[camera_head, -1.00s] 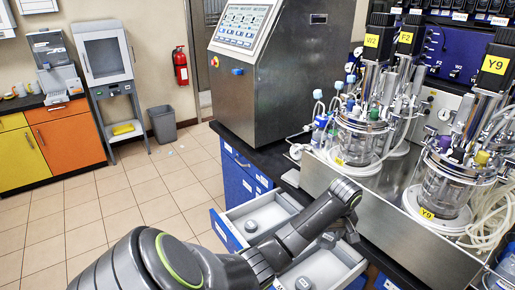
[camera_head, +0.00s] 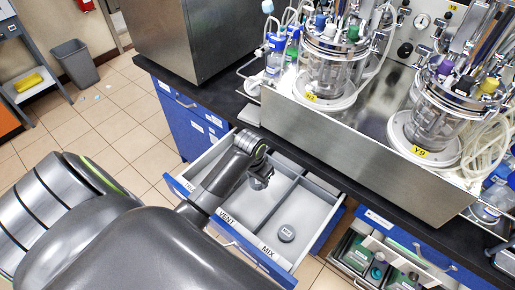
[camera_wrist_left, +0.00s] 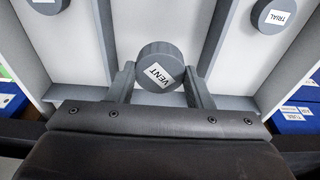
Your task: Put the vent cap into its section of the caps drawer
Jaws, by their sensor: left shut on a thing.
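The vent cap (camera_wrist_left: 158,66) is a round dark grey cap with a white VENT label. In the left wrist view it sits between the two fingers of my left gripper (camera_wrist_left: 160,85), which is shut on it. In the head view my left gripper (camera_head: 260,180) is over the open caps drawer (camera_head: 235,236), above the section marked VENT; the cap is hard to make out there. In the wrist view the cap appears between two dividers; its height above the floor is unclear. My right gripper is not in view.
A grey cap (camera_head: 287,233) lies in the section marked MIX. A cap labelled TRIAL (camera_wrist_left: 273,15) lies in another section. An open drawer (camera_head: 352,262) with several items is at the lower right. Glass bioreactors (camera_head: 328,68) stand on the bench behind.

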